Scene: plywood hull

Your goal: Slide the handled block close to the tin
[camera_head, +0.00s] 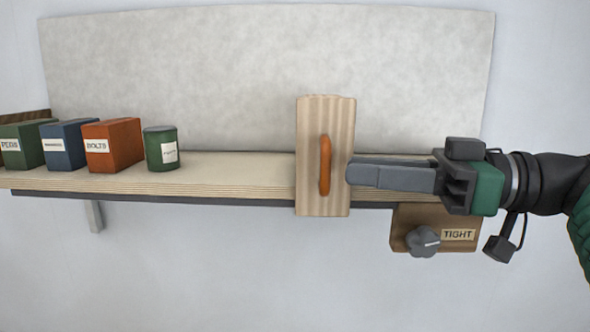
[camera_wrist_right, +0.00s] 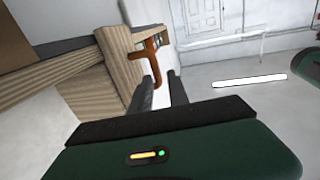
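The handled block (camera_head: 309,178) is a ribbed wooden piece on the shelf's front edge, with an upright orange handle (camera_head: 325,165) on its face. The green tin (camera_head: 154,152) is a round can with a white label, standing on the shelf to the left, with a clear gap between it and the block. My right gripper (camera_head: 349,172) is just right of the handle in the head view.
The shelf (camera_head: 240,180) is bare between tin and block. Orange (camera_head: 118,142), blue (camera_head: 70,145) and green (camera_head: 28,145) boxes stand left of the tin. A knob (camera_head: 422,242) on a plate labelled TIGHT hangs below the shelf, right of the block.

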